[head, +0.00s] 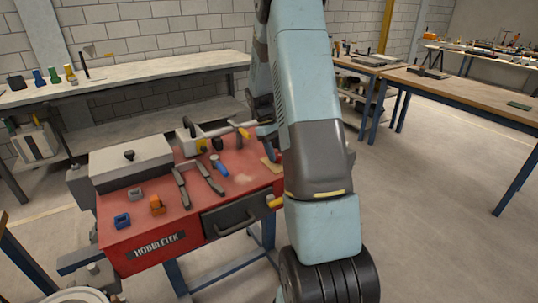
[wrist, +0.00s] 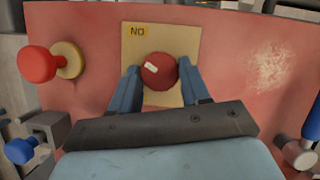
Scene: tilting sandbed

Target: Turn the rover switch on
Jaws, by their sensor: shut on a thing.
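The switch is a round red knob (wrist: 159,71) with a short white mark, set on a cream plate (wrist: 186,40) in the wrist view. The white mark sits on the knob's upper left part. A yellow label (wrist: 136,30) with the letters N and O lies at the plate's upper left. My gripper (wrist: 160,84) has its two blue fingers on either side of the knob and is shut on it. In the head view the plate (head: 270,165) shows at the right side of the red bench top; my arm hides the knob there.
The red bench (head: 240,182) carries loose tools, a grey box (head: 130,160), an orange part (head: 157,205) and a blue part (head: 122,221). In the wrist view a red knob on a beige base (wrist: 38,64) stands at the left, and a blue knob (wrist: 19,151) at lower left.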

